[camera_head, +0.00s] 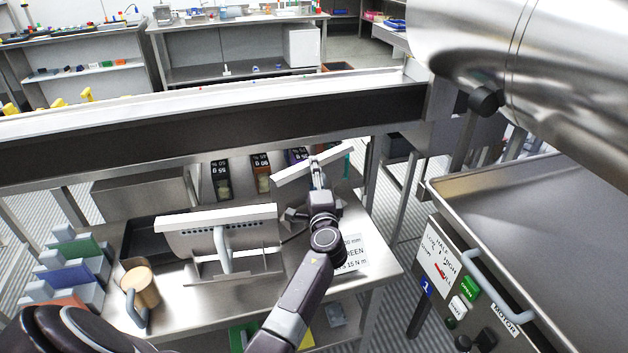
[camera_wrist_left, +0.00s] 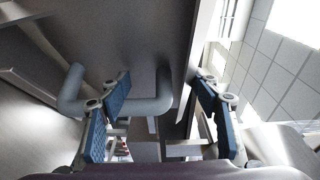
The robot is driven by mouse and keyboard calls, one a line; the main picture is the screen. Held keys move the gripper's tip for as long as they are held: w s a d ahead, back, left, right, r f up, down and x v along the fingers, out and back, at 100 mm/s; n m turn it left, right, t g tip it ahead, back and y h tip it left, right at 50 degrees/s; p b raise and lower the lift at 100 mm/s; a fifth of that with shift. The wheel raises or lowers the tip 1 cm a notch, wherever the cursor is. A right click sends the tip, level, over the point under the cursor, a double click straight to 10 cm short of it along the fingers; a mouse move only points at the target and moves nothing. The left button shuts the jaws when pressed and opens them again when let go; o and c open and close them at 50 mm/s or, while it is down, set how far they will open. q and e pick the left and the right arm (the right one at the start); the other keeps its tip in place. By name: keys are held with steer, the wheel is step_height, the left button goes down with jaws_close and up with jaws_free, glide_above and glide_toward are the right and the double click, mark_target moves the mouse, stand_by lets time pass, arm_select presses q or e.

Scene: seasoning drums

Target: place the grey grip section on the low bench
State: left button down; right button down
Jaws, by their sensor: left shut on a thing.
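The grey grip section (camera_head: 337,157), a metal plate with a pale flange, is held by my left gripper (camera_head: 318,178) above the back right part of the low bench (camera_head: 195,314). In the left wrist view its grey tube handle (camera_wrist_left: 150,106) stands off the plate, near the fingers of my left gripper (camera_wrist_left: 162,105). The exact contact is hard to see. A second perforated section (camera_head: 195,240) with a grey handle stands on the bench, left of my gripper. My right gripper is not in view.
Dark labelled boxes (camera_head: 221,180) stand at the bench's back. A white label card (camera_head: 350,254) lies at the right. Coloured stepped blocks (camera_head: 68,274) and a tan cylinder with a handle (camera_head: 141,286) are at the left. A steel beam crosses behind; a steel tray (camera_head: 550,215) is at the right.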

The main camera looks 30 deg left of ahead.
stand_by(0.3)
arm_select(q)
steer(key=shift+f, duration=0.1)
steer(key=c, duration=0.7)
jaws_free()
steer(key=b+v, duration=0.1)
steer(key=v, duration=1.1)
steer(key=shift+s, duration=0.1)
